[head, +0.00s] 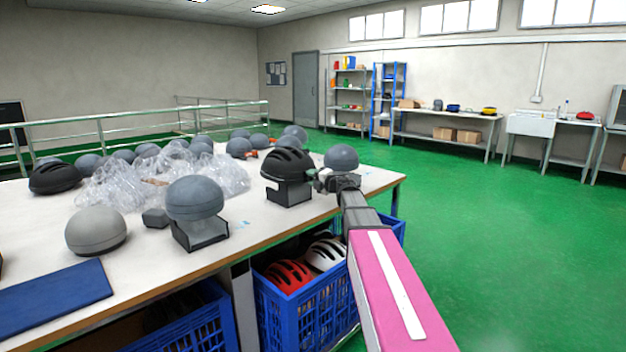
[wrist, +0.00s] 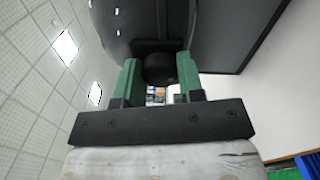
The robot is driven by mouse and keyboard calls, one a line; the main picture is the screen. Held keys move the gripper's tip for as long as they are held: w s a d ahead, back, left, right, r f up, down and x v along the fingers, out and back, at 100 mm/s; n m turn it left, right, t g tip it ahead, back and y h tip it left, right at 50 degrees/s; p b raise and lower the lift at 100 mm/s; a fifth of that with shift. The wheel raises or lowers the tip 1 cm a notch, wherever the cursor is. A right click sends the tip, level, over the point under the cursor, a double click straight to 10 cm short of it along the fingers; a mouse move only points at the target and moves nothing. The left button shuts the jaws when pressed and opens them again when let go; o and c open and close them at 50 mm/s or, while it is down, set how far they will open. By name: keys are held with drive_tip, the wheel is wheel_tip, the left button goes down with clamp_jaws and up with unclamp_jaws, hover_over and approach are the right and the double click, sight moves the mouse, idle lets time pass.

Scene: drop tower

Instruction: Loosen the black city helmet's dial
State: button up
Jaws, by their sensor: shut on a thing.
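The black city helmet (head: 287,164) sits upright on a dark stand (head: 288,192) near the right end of the white table (head: 262,227). My gripper (head: 318,178) reaches it from the right, at the helmet's rear rim. In the wrist view, the two green fingers of my gripper (wrist: 160,78) are shut on a round black dial (wrist: 160,69), one finger on each side. The helmet's dark shell (wrist: 130,22) fills the top of that view. How far the dial is turned cannot be seen.
A grey headform (head: 341,158) stands just behind my gripper. Another headform (head: 195,198) on a stand, clear plastic bags (head: 150,180) and several grey domes share the table. A blue crate (head: 300,310) with red and white helmets is below. The green floor at right is clear.

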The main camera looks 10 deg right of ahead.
idle(0.3)
drive_tip(key=o, duration=0.9)
drive_tip(key=shift+o, duration=0.2)
drive_tip(key=shift+s, duration=0.1)
drive_tip(key=v, duration=1)
drive_tip(key=shift+s+d, duration=0.2)
drive_tip(key=shift+s, duration=0.05)
